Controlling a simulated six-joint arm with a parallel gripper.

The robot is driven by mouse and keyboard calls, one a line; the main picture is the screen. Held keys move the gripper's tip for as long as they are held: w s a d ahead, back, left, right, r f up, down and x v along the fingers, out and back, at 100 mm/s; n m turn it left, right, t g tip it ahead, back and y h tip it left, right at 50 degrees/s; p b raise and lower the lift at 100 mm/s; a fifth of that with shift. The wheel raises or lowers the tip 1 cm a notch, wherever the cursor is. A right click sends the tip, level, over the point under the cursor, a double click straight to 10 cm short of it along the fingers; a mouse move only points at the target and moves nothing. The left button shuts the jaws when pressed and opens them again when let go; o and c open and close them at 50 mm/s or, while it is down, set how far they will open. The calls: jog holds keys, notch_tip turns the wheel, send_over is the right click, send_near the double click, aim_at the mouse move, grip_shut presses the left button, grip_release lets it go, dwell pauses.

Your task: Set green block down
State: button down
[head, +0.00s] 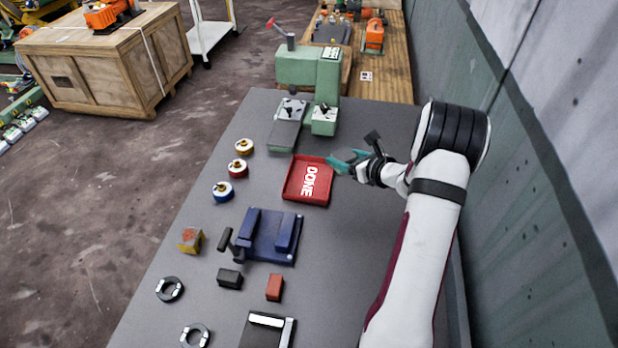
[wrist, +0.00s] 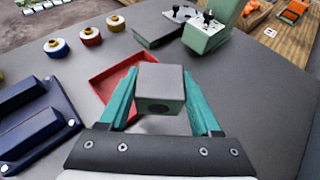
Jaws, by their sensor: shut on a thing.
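My gripper (wrist: 157,92) has teal fingers on both sides of a block (wrist: 160,80) and is shut on it. In the head view my gripper (head: 346,159) is at the right edge of the red tray (head: 322,200) marked DONE. The block cannot be told apart from the fingers there. In the wrist view the red tray (wrist: 104,90) is behind and left of the block, partly hidden by it and the left finger.
A green press (head: 309,72) stands behind the tray. Several round coloured pieces (head: 238,168) stand left of it. A blue fixture (head: 270,236), a dark block (head: 230,278) and a red block (head: 275,288) are nearer. Bare grey table lies right of the tray.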

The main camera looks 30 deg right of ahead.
send_over(309, 181)
jog(key=f, duration=0.5)
jog(key=shift+s+d+f, duration=0.15)
jog(key=shift+s+d, duration=0.05)
jog(key=shift+w+a+f, duration=0.1)
jog(key=shift+w+f, duration=0.05)
jog(key=shift+f, duration=0.95)
jog(key=shift+w+f, duration=0.1)
jog(key=shift+f, duration=0.95)
jog(key=shift+c, duration=0.4)
grip_release()
jog(key=shift+f, duration=0.15)
